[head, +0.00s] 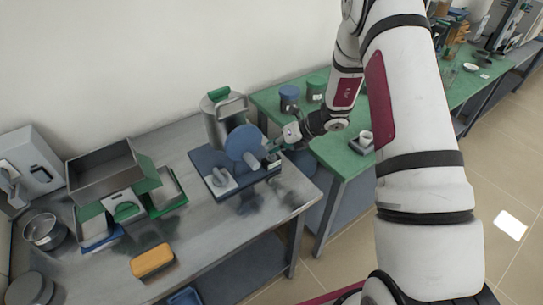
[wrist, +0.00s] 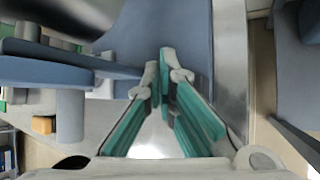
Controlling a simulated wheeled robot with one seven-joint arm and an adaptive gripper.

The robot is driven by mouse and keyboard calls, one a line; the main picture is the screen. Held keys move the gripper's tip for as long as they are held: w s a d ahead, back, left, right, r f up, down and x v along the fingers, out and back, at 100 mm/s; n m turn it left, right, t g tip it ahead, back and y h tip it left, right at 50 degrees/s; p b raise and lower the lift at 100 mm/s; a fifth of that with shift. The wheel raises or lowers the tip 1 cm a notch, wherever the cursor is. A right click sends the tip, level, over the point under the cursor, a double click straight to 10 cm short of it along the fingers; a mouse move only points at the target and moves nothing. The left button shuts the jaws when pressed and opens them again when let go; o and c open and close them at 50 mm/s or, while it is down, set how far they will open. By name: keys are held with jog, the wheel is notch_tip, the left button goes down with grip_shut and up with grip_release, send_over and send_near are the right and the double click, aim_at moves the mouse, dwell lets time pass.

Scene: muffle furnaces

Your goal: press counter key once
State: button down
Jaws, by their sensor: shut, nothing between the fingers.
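A blue-grey apparatus (head: 238,183) with a flat base, an upright round blue disc (head: 243,143) and a grey lever-like part (head: 221,178) stands on the grey metal table. My gripper (head: 273,146) is shut and empty, just right of the disc. In the wrist view, my closed fingertips (wrist: 164,62) point at a blue-grey surface (wrist: 185,25); I cannot tell whether they touch it. I cannot make out a counter key for sure in either view; it may be hidden by my gripper or the disc.
A metal canister (head: 219,112) with a green handle stands behind the apparatus. A metal hopper (head: 110,174) and an orange box (head: 152,261) are to its left. A green table (head: 340,156) with blue and green jars adjoins at right. The grey table's front middle is clear.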

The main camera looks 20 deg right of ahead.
jog(key=shift+f, duration=0.5)
dwell(0.6)
jog(key=shift+r, duration=0.95)
jog(key=shift+r+p, duration=0.75)
jog(key=shift+r, duration=1.75)
